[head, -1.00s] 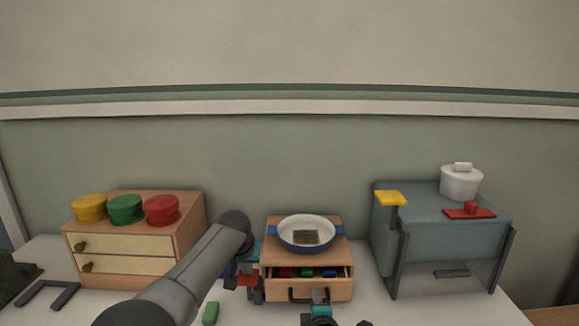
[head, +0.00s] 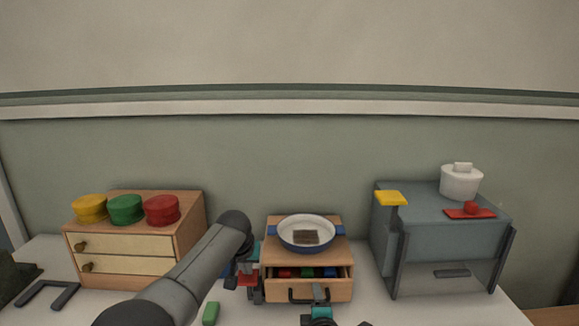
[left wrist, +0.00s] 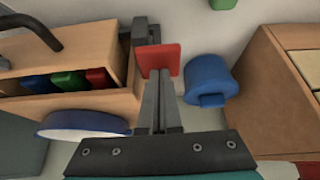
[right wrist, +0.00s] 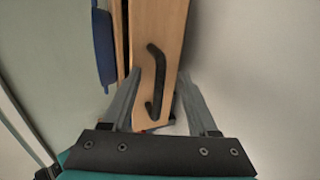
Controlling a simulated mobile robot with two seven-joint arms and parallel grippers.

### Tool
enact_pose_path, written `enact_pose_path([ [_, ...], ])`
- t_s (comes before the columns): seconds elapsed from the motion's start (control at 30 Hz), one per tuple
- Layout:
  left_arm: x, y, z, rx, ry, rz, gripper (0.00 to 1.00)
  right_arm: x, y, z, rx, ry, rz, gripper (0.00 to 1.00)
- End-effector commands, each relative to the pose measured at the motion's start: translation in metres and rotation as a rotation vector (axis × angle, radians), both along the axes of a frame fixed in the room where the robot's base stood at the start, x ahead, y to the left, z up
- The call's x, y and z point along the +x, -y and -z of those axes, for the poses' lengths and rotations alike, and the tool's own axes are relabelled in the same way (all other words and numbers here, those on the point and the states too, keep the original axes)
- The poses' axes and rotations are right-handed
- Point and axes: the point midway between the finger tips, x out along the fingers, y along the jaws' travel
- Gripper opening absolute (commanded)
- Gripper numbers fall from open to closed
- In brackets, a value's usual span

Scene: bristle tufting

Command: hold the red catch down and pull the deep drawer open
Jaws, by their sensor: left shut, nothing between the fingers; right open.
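The wooden cabinet's deep drawer (head: 338,290) stands partly open at the centre, with red, green and blue blocks inside. Its dark handle shows in the right wrist view (right wrist: 156,80). The red catch (left wrist: 158,58) is a flat plate at the cabinet's side; in the head view (head: 247,280) my arm partly hides it. My left gripper (left wrist: 160,75) is shut and empty, its fingertips over the red plate, seemingly against it. My right gripper (right wrist: 158,76) is open, its fingers on either side of the handle; whether they touch it is unclear.
A blue-rimmed pan (head: 307,234) sits on the cabinet. A blue lidded pot (left wrist: 208,78) stands near my left fingers. A green block (head: 210,313) lies in front. A wooden chest (head: 125,243) is at left, a grey cabinet (head: 440,235) at right.

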Motion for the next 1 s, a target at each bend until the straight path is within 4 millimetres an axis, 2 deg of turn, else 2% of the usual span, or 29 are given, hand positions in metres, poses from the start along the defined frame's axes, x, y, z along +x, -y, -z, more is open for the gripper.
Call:
enact_pose_path([
  [1.0, -0.001, 0.000, 0.001, 0.000, -0.002, 0.000, 0.00, -0.070, 0.000, -0.028, 0.000, 0.001, 0.000, 0.60],
])
